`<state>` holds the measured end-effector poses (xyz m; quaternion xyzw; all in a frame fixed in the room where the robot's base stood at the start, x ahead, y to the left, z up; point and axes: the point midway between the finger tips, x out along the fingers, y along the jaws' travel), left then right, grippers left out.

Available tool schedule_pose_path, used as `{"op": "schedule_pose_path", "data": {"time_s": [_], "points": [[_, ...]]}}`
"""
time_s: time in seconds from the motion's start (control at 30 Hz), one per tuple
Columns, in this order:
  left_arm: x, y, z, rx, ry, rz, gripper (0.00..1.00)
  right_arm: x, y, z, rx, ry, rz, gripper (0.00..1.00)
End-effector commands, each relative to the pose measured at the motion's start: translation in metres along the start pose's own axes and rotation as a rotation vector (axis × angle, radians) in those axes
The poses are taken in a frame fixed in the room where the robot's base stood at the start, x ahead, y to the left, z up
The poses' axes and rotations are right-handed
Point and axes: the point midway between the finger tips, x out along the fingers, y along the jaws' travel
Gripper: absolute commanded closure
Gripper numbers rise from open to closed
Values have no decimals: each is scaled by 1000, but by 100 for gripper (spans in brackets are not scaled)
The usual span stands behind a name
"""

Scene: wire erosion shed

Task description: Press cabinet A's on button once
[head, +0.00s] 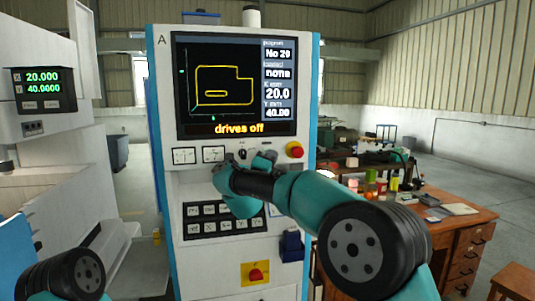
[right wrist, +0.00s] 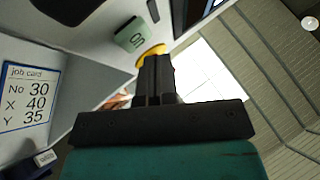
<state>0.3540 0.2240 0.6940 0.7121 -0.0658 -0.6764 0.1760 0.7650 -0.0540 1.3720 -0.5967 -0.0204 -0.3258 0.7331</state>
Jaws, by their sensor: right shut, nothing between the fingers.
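Cabinet A (head: 160,120) stands upright in the head view, its screen (head: 220,85) reading "drives off". The on button (right wrist: 130,36), a pale green block marked "on", shows in the right wrist view. My right gripper (right wrist: 155,62) is shut and empty. Its fingertips are just beside the on button in that picture, in front of a yellow ring (right wrist: 152,50); I cannot tell whether they touch anything. In the head view my right wrist covers part of the button row under the screen. My left arm shows at the lower left, its gripper out of view.
A red stop button (head: 294,150) sits at the right of the button row. A red knob on a yellow plate (head: 255,273) is lower down. A job card (right wrist: 25,95) is on the panel. A cluttered wooden desk (head: 460,222) stands at right.

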Motion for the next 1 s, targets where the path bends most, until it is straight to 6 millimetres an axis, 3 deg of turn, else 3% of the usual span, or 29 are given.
{"op": "schedule_pose_path", "data": {"time_s": [1.0], "points": [[0,0,0,0,0,0,19,8,6,6,0,0,1,100]]}}
